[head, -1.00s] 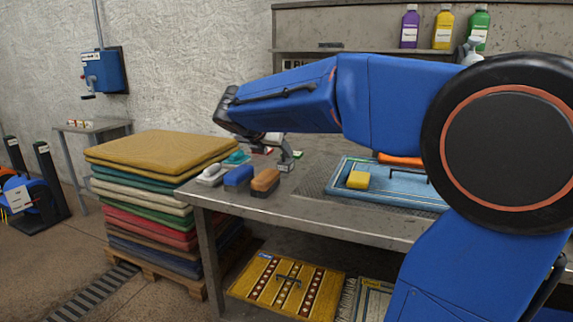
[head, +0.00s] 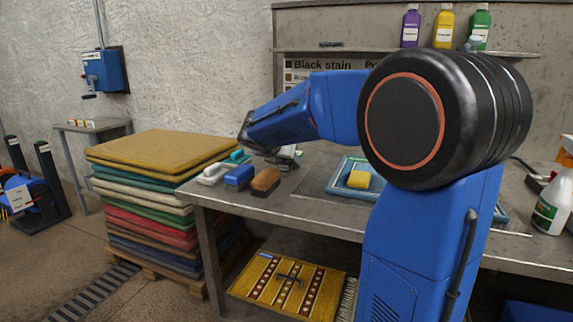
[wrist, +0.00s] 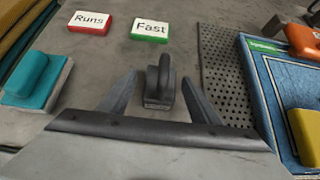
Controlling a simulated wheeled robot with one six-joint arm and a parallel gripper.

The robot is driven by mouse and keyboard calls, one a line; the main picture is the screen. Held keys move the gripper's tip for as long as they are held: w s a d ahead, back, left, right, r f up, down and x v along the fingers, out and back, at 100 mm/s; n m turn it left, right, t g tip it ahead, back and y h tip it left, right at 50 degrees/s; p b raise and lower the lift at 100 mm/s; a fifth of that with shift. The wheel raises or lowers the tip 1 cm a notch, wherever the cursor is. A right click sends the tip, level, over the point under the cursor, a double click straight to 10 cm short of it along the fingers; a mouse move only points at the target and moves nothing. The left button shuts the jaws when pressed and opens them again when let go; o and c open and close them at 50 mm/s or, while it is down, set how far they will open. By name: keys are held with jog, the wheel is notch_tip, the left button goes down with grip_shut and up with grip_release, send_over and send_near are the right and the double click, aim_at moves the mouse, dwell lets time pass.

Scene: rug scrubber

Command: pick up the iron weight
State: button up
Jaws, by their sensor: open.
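The iron weight (wrist: 161,88) is a small dark block with a loop handle on top. It stands upright on the metal table in the wrist view, beyond my gripper and between the lines of its two fingers. My gripper (wrist: 160,98) is open, with one finger on each side of the weight and nothing held. I cannot tell whether the fingers touch the table. In the head view my gripper (head: 284,158) is small and partly hidden behind my arm, over the table's back left part. The weight cannot be made out there.
A teal brush (wrist: 35,80) lies left of the weight. A red "Runs" block (wrist: 89,22) and a green "Fast" block (wrist: 150,28) lie beyond it. A perforated plate (wrist: 225,75) and blue rug (wrist: 262,85) are to the right. Blue (head: 239,175) and brown (head: 265,181) brushes line the front edge.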

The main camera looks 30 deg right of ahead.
jog(key=shift+w+d+f, duration=0.15)
jog(key=shift+d+f, duration=0.05)
grip_shut()
jog(key=shift+r, duration=0.1)
